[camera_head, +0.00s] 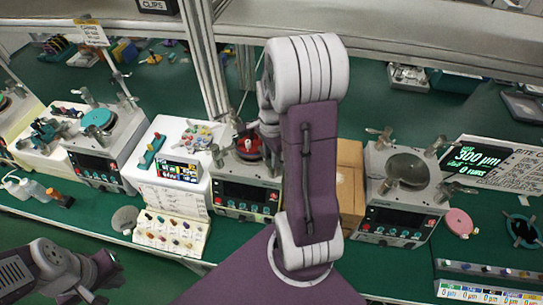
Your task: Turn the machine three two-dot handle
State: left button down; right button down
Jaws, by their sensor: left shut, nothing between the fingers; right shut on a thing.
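A lapping machine (246,191) with a dark front panel stands in the middle, partly behind my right arm. A red and white piece (247,146) sits on its top, and a metal handle (217,156) sticks up at its left corner. My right gripper (270,146) is at the right side of this machine's top, mostly hidden behind my own arm. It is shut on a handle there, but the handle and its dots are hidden. My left gripper (92,291) is shut and empty at the lower left, in front of the bench and away from the machines.
Similar machines stand to the left (99,160) and right (392,217). A cardboard box (350,180) stands right of the middle machine. A white tray of coloured knobs (172,233) lies at the front. A metal post (204,65) rises behind.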

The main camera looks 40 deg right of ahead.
jog(key=shift+d, duration=0.1)
jog(key=c, duration=1.2)
grip_release()
jog(key=shift+o, duration=0.2)
jog(key=shift+d, duration=0.1)
notch_tip(320, 180, up, 9)
jog(key=shift+r+b, duration=0.1)
jog(key=shift+b, duration=0.45)
